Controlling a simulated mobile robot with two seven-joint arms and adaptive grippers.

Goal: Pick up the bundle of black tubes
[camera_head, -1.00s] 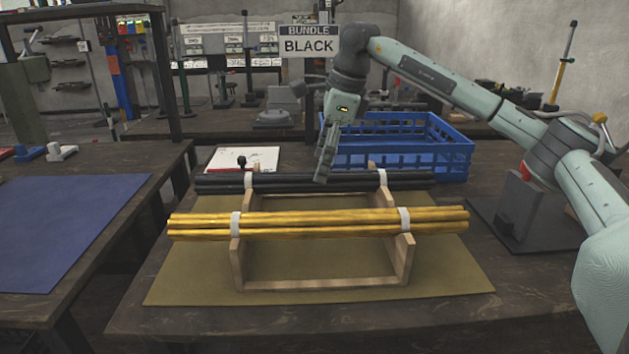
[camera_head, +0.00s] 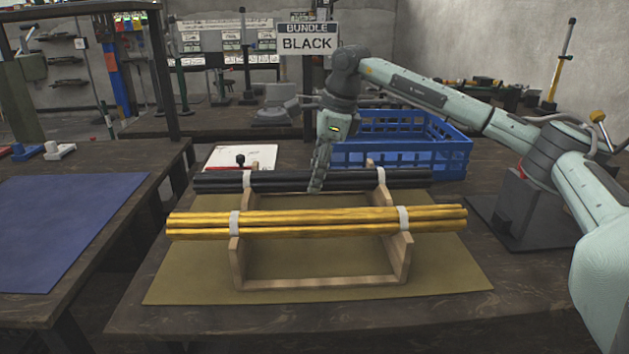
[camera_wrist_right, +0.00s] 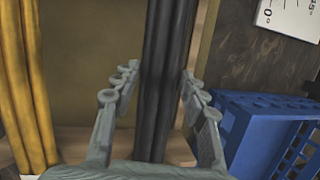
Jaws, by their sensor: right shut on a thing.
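The bundle of black tubes (camera_head: 222,182) lies across the rear notches of a wooden rack (camera_head: 312,283), tied with two white bands. My right gripper (camera_head: 317,183) reaches down onto the bundle near its middle, between the bands. In the right wrist view its fingers stand on both sides of the black tubes (camera_wrist_right: 165,60), and it is shut on them. The bundle still looks seated in the rack. A bundle of yellow tubes (camera_head: 315,222), also banded white, lies across the front of the rack. My left gripper is not in view.
A blue crate (camera_head: 440,155) stands close behind the tubes at right. A sign (camera_head: 308,40) reads BUNDLE BLACK. A grey fixture (camera_head: 515,205) stands on the right. A white board (camera_head: 240,157) lies behind the left tube ends. The olive mat (camera_head: 190,280) is bare around the rack.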

